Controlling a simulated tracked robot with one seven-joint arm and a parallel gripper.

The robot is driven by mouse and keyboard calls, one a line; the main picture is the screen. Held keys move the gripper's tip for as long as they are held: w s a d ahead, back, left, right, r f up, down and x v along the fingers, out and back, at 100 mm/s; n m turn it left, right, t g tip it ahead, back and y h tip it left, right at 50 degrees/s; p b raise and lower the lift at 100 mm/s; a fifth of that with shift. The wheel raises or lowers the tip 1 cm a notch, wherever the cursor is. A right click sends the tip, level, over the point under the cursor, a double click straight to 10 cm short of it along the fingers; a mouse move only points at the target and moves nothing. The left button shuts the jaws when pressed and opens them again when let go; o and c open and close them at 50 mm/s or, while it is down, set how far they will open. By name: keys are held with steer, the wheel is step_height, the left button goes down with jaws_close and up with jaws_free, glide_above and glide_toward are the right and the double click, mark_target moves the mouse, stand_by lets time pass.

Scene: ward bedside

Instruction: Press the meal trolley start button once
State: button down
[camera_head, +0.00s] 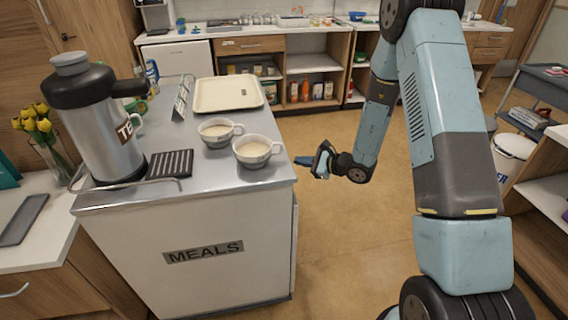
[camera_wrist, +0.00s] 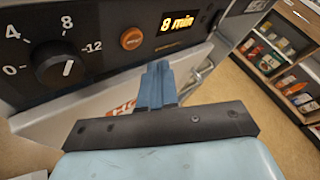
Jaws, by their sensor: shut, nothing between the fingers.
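The meal trolley (camera_head: 190,250) stands at the left in the head view, with a MEALS label on its white side. The wrist view shows a dark control panel (camera_wrist: 110,62) on it. An orange round button (camera_wrist: 132,38) sits on the panel, between a black dial (camera_wrist: 62,66) and a lit display (camera_wrist: 178,22) reading "8 min". My gripper (camera_wrist: 157,72) is shut and empty, its blue fingertips just below the button in the picture. They look apart from the button. In the head view my gripper (camera_head: 300,160) is beside the trolley's right edge; the panel is hidden there.
On the trolley top are two filled cups (camera_head: 257,150), a tray (camera_head: 228,95), a dark grille (camera_head: 171,163) and a tea flask (camera_head: 100,125). A metal rail (camera_wrist: 196,78) is close right of my fingertips. Open floor (camera_head: 345,230) lies right of the trolley.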

steer(key=shift+s+a, duration=0.25)
steer(key=shift+a, duration=0.65)
steer(key=shift+a, duration=0.1)
stand_by(1.4)
steer(key=shift+s+a, duration=0.15)
steer(key=shift+a, duration=0.15)
steer(key=shift+s+a, duration=0.15)
steer(key=shift+a, duration=0.25)
stand_by(0.8)
steer(key=shift+d, duration=0.1)
stand_by(0.3)
steer(key=shift+w+d, duration=0.25)
steer(key=shift+d, duration=0.45)
steer(key=shift+w+d, duration=0.25)
steer(key=shift+d, duration=0.55)
steer(key=shift+w+d, duration=0.2)
steer(key=shift+d, duration=0.6)
steer(key=shift+w+d, duration=0.25)
steer(key=shift+d, duration=0.55)
steer(key=shift+r, duration=0.15)
